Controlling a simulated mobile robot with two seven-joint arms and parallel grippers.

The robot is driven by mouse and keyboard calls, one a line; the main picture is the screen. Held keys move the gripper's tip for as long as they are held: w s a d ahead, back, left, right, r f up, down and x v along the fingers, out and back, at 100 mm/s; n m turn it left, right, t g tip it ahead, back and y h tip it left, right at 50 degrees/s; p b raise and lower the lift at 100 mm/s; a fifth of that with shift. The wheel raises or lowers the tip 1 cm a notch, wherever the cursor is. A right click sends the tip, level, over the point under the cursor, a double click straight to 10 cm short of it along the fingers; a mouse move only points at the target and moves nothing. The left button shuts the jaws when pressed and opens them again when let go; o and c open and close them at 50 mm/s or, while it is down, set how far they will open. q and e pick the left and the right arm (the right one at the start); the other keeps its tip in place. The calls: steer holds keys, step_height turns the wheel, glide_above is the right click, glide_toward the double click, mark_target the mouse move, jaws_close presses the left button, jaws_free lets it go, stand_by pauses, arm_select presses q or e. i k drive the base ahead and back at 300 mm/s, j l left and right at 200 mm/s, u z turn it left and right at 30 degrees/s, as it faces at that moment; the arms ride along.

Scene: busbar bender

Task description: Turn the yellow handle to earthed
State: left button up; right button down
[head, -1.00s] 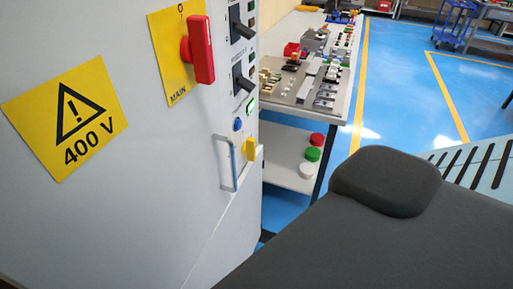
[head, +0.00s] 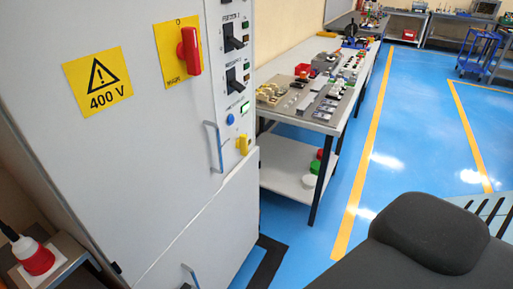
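The yellow handle (head: 243,144) is a small knob low on the narrow control strip at the right edge of the grey cabinet (head: 130,170). It sits below a blue button (head: 230,119) and a green-lit indicator (head: 245,107). Its exact setting is too small to read. A red main switch (head: 189,51) on a yellow plate is higher up, to the left. Two black switch handles (head: 234,43) are on the strip above the button. Neither gripper is in view; a dark grey padded part of my own body fills the lower right.
A metal door handle (head: 213,147) stands out left of the yellow handle. A workbench (head: 318,125) with parts and a lower shelf stands right of the cabinet. A red plug (head: 37,258) is at lower left. Blue floor (head: 345,165) is open to the right.

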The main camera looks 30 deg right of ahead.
mark_target(242, 143)
steer(key=l+u, duration=0.15)
steer(key=u, duration=1.05)
steer(key=k+l, duration=0.1)
steer(key=l, duration=0.6)
steer(key=k+l, duration=0.1)
steer(key=l, duration=0.65)
steer(key=k+l, duration=0.1)
steer(key=l, duration=0.6)
steer(key=k+l, duration=0.1)
steer(key=l, duration=1.3)
steer(key=k+l, duration=0.15)
steer(key=l, duration=0.6)
steer(key=k+l, duration=0.1)
steer(key=l, duration=0.6)
